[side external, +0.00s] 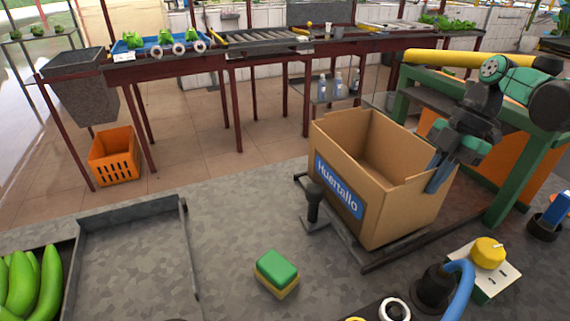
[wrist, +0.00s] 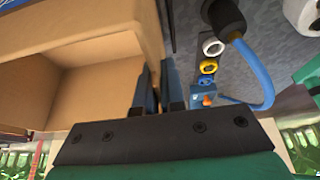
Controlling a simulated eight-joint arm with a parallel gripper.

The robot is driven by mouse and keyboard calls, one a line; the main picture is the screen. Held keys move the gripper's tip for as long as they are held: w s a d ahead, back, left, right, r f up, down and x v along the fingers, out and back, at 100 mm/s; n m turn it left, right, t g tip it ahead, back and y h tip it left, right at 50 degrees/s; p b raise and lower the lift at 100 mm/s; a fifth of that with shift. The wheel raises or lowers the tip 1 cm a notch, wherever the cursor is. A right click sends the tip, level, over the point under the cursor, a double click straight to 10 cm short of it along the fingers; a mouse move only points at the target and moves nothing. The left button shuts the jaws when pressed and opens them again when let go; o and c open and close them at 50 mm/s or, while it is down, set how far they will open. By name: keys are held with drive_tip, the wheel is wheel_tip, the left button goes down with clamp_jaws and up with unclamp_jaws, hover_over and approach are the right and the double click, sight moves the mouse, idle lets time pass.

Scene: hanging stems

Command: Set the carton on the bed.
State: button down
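The carton (side external: 340,145) is an open, empty brown cardboard box with a blue "Huertallo" label. It sits on or just above a low dark frame (side external: 383,262), which looks like the bed; I cannot tell whether its base touches. My gripper (side external: 438,174) is at the carton's right rim, fingers pointing down. In the wrist view, my gripper (wrist: 159,88) has its two fingers close together, one on each side of the wall of the carton (wrist: 85,35), shut on it. The carton's underside and much of the bed are hidden.
A dark upright post (side external: 314,205) stands at the carton's front left. A green and yellow sponge (side external: 276,272) lies on the grey table. A yellow knob box (side external: 487,256) and blue hose (side external: 461,285) are front right. A grey tray (side external: 186,240) is left, beside green bananas (side external: 27,285).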

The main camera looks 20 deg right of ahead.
drive_tip(key=shift+f, duration=0.6)
idle(0.4)
drive_tip(key=shift+c, duration=2.4)
unclamp_jaws()
drive_tip(key=shift+r, duration=0.2)
drive_tip(key=shift+r, duration=1.15)
drive_tip(key=shift+r, duration=0.2)
drive_tip(key=shift+r, duration=2)
